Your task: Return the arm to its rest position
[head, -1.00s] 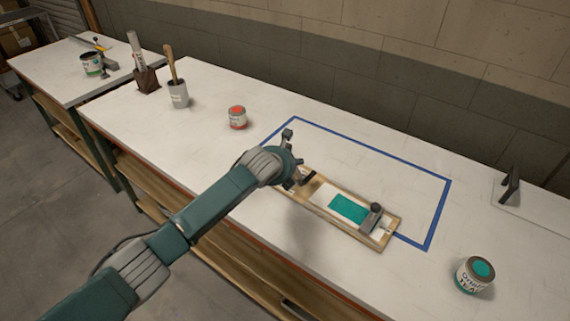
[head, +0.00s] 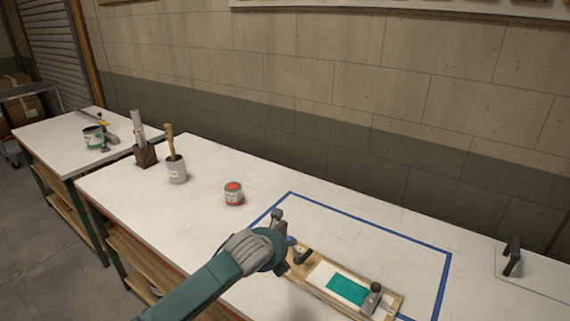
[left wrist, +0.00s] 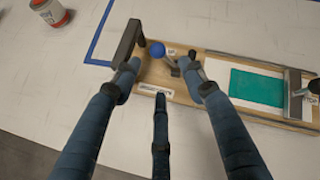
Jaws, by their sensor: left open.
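My left arm (head: 205,285) reaches in from the bottom left of the head view. Its gripper (head: 290,237) is over the left end of a wooden board (head: 394,306). In the left wrist view my gripper's dark fingers (left wrist: 160,82) are spread and hold nothing. A blue ball knob (left wrist: 157,50) and a dark bar (left wrist: 128,42) show beyond the fingertips at the board's left end; I cannot tell whether a finger touches them. The board carries a white card with a teal patch (head: 347,290) and a grey block (head: 370,300). My right gripper is out of view.
A blue tape outline (head: 370,223) surrounds part of the white bench. A red-topped can (head: 234,194), a grey cup with a wooden handle (head: 177,170) and a dark holder (head: 145,154) stand left. A black stand (head: 513,256) is at right.

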